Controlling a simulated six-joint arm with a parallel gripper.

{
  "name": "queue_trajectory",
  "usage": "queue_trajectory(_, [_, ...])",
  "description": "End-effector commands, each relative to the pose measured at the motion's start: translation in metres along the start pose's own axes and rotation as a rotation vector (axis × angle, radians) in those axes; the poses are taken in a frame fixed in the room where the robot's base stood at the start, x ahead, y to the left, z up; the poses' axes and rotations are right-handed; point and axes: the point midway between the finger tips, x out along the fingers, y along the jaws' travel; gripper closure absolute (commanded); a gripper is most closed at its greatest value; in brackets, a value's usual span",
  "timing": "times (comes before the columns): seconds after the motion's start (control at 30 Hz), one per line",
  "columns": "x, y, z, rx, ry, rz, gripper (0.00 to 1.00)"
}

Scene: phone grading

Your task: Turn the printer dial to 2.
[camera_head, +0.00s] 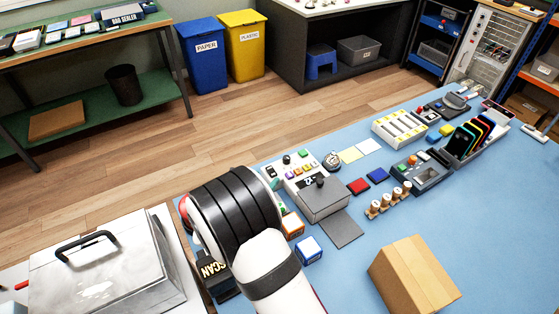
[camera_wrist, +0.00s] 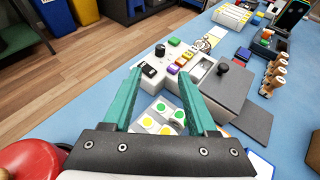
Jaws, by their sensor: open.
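A white console (camera_head: 300,166) with a black round dial (camera_head: 286,159) and coloured buttons stands on the blue table, just beyond my wrist. In the wrist view the dial (camera_wrist: 160,50) sits on the console's far part, beyond the fingertips, and the gripper does not touch it. The dial's numbers and pointer are too small to read. My gripper (camera_wrist: 160,72) is open and empty, its teal fingers reaching over the console's near side. In the head view my own wrist hides the fingers.
A grey box with a black knob (camera_wrist: 223,67) adjoins the console's right side. A red dome (camera_wrist: 32,160) is at lower left. A cardboard box (camera_head: 412,274) and several stamps (camera_head: 388,200) stand farther right.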

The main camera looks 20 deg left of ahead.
Motion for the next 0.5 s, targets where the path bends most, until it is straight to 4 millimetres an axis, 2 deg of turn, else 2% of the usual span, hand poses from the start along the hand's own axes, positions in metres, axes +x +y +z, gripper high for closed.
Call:
queue_trajectory(0.13, [0.025,-0.002,-0.002,-0.001,0.004,0.001,0.42])
queue_trajectory(0.4, [0.105,-0.003,-0.003,0.000,0.003,-0.002,0.42])
queue_trajectory(0.5, [0.127,-0.002,-0.002,-0.001,0.003,0.000,0.42])
